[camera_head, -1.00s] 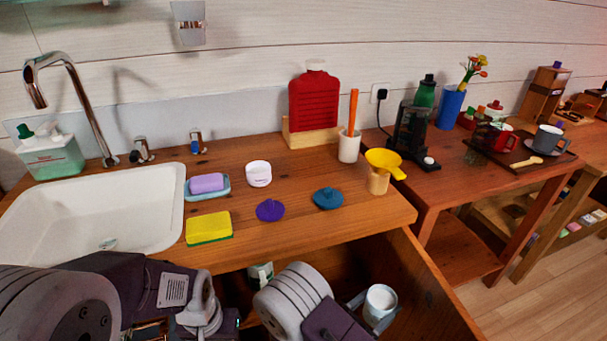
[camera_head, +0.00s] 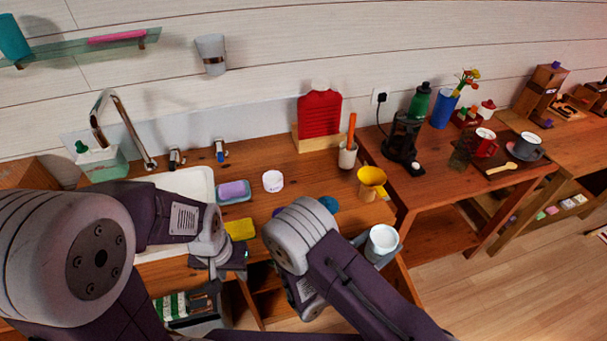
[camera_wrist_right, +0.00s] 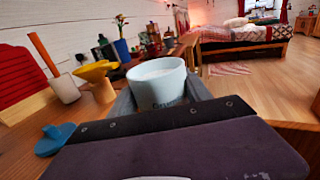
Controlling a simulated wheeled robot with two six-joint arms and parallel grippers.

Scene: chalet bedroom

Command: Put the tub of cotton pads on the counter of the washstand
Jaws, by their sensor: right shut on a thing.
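The tub of cotton pads (camera_head: 382,241) is a small white tub. My right gripper (camera_head: 375,250) is shut on it near the right front corner of the washstand counter (camera_head: 295,165). The wrist view shows the tub (camera_wrist_right: 156,84) upright between the fingers, with lettering on its side. The brown wooden counter is partly hidden by my arms. My left gripper (camera_head: 226,270) hangs by the counter's front edge, left of centre; its fingers are too hidden to judge.
The counter holds a white jar (camera_head: 273,181), soap dish (camera_head: 235,194), yellow sponge (camera_head: 239,229), blue lid (camera_head: 329,204), yellow funnel (camera_head: 371,178) and red rack item (camera_head: 320,114). Bare wood shows between the jar and funnel. An open drawer lies below the front edge.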

